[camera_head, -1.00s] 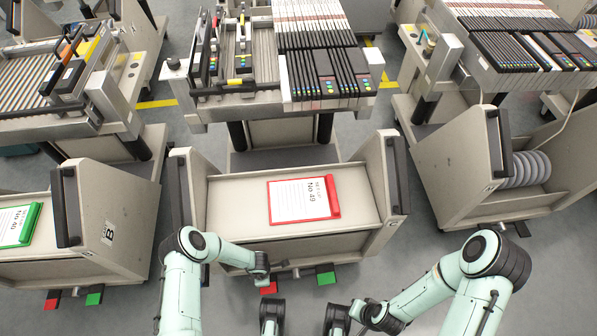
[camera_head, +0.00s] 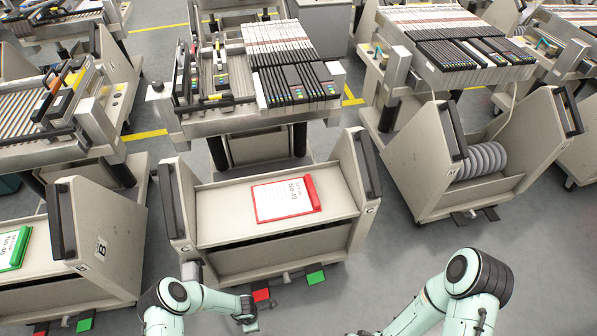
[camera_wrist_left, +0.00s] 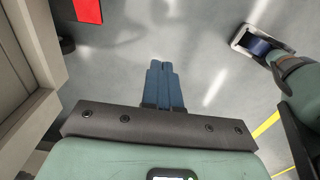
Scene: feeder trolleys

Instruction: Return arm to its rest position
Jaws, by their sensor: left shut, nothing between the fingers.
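My left arm (camera_head: 197,298) comes in at the lower left of the head view, bent in front of the middle feeder trolley. Its gripper is outside the head view. In the left wrist view the left gripper's two blue-grey fingers (camera_wrist_left: 164,84) lie together, shut and empty, over bare grey floor. My right arm (camera_head: 447,298) shows at the lower right of the head view, bent, with floor around it. Its gripper cannot be made out in either view.
The middle trolley (camera_head: 345,215) stands ahead, with a red clipboard (camera_head: 313,193) on its top. A left trolley (camera_head: 110,245) and a right trolley (camera_head: 420,150) flank it. Red (camera_head: 262,295) and green (camera_head: 315,277) pedals stick out low in front. Grey floor (camera_head: 400,255) is clear between the middle and right trolleys.

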